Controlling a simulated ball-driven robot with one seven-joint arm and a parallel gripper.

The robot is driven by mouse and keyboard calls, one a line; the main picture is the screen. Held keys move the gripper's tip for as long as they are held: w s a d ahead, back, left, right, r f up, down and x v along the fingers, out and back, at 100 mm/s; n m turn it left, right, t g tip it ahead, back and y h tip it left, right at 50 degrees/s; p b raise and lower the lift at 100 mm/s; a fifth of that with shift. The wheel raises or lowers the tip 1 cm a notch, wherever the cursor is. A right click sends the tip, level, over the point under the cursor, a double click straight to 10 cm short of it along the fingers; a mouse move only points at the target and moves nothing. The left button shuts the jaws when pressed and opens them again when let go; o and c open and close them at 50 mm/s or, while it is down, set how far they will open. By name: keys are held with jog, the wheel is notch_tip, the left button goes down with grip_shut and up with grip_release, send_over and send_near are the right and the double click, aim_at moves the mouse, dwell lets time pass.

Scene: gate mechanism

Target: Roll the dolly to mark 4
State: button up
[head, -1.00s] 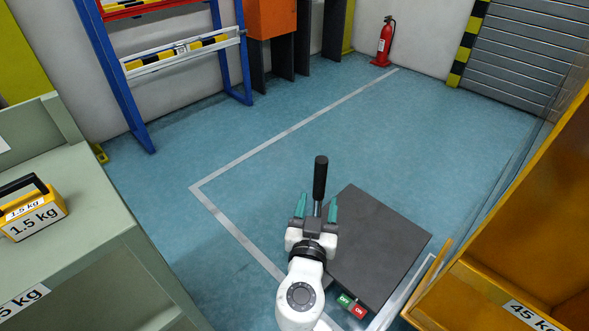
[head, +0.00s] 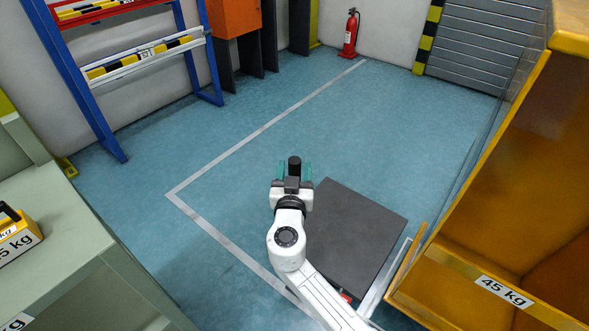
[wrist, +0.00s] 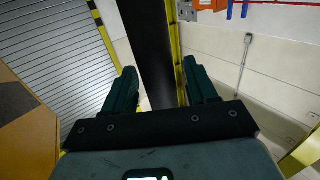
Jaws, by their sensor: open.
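A black handle (head: 294,162) stands up between the teal fingers of my gripper (head: 293,170), which is open. In the wrist view the handle shows as a wide black bar (wrist: 150,35) between the open fingers (wrist: 160,70); I cannot tell whether either touches it. A dark grey flat-topped body (head: 352,235) is just right of my gripper; my arm covers its lower left edge. I cannot tell whether the handle belongs to it or whether it is the dolly. No mark numbered 4 can be made out.
A yellow cabinet labelled 45 kg (head: 460,275) stands close on the right. A green-grey bench (head: 75,235) with a yellow weight (head: 20,240) is on the left. Blue floor with a pale line (head: 235,143) is clear ahead, up to a fire extinguisher (head: 350,35) and a shutter (head: 480,45).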

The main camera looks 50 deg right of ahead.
grip_shut()
dwell(0.5)
